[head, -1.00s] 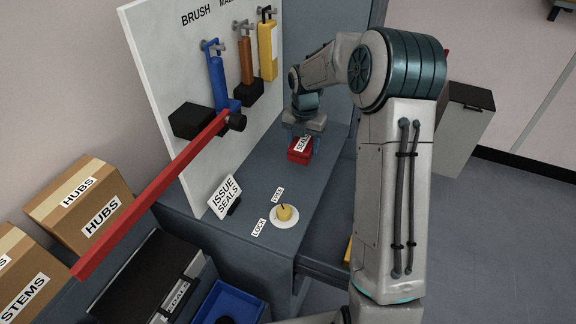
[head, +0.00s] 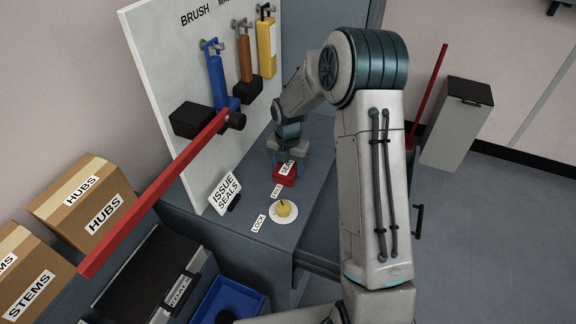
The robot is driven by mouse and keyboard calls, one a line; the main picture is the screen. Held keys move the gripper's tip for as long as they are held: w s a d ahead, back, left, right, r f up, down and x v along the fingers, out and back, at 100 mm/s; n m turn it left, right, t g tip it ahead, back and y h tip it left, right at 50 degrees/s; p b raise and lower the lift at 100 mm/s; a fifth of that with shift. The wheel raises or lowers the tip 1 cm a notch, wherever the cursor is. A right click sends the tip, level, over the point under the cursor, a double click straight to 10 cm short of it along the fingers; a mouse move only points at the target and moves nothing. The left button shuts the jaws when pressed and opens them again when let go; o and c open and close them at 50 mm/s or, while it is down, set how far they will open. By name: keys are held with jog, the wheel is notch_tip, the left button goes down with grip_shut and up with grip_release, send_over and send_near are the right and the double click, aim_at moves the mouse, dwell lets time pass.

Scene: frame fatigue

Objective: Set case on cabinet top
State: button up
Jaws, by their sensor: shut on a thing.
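A small red case (head: 284,180) with a white label, partly readable as "SEALS", is at the grey-blue cabinet top (head: 309,203). My gripper (head: 287,161) points down from above and is shut on the case's upper part. The gripper covers part of the case. I cannot tell whether the underside of the case touches the cabinet top or hangs just above it.
A round yellow knob (head: 284,208) on a white dial, with LOCK and FREE labels, is close in front of the case. An "ISSUE SEALS" sign (head: 225,193) stands left. A white tool board (head: 163,80) rises behind. A red bar (head: 160,190) slants across the left.

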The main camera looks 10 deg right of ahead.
aim_at(288, 165)
jog(key=shift+f, duration=0.2)
jog(key=o, duration=1.1)
jog(key=shift+r, duration=0.1)
jog(key=shift+c, duration=0.2)
notch_tip(288, 165, up, 12)
jog(key=f+b, duration=0.1)
jog(key=s+r+m+t, duration=0.1)
jog(key=s+r+m, duration=0.6)
jog(key=s+m, duration=0.1)
jog(key=s+d+r+m+t, duration=0.1)
jog(key=s+m, duration=0.9)
jog(key=s+d+r+m+t, duration=0.1)
jog(key=s+m, duration=0.9)
jog(key=m, duration=0.1)
jog(key=shift+d+r, duration=0.25)
